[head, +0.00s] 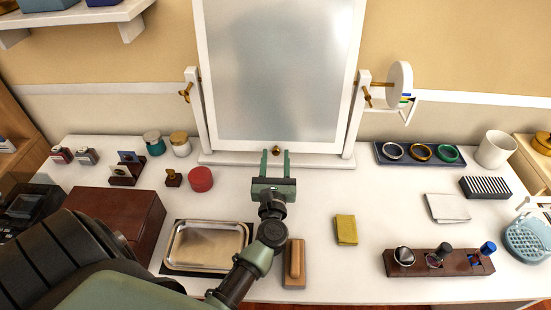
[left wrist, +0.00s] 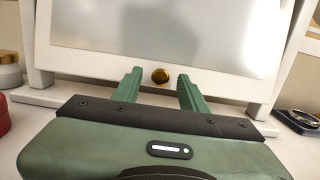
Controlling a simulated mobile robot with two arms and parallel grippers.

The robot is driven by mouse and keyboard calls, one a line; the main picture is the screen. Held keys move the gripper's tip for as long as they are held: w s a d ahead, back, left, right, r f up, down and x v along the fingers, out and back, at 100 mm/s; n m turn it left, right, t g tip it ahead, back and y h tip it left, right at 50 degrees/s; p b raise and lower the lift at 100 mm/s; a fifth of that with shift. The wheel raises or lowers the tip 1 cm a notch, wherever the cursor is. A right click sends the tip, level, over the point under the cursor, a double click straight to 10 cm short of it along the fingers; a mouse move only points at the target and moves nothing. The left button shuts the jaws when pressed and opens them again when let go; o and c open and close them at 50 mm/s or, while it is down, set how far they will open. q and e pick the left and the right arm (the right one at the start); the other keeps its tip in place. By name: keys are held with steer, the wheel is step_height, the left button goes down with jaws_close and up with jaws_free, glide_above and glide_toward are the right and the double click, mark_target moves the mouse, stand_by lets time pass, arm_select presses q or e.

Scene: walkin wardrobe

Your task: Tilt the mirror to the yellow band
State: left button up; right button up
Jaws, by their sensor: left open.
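The mirror (head: 278,75) has a white frame and hangs between two white posts on a white stand (head: 225,159) at the back of the table. A small brass knob (head: 277,150) sits at the bottom middle of its frame. A white disc (head: 399,84) at the right post has a scale with yellow, green and blue bands (head: 406,99) beside it. My left gripper (head: 276,166) is open, in front of the knob. In the left wrist view its fingers (left wrist: 159,88) stand either side of the knob (left wrist: 161,75), without visible contact. My right gripper is not in view.
A metal tray (head: 207,246), a wooden brush (head: 295,263) and a yellow cloth (head: 346,229) lie near my left arm. A ring tray (head: 419,163) is right of the stand, and a red round box (head: 200,179) is left.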

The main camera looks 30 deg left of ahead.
arm_select(q)
steer(key=b+v, duration=0.1)
steer(key=v, duration=0.6)
steer(key=shift+f+b, duration=0.1)
steer(key=shift+b, duration=0.3)
steer(key=shift+s+d, duration=0.2)
steer(key=shift+s, duration=0.15)
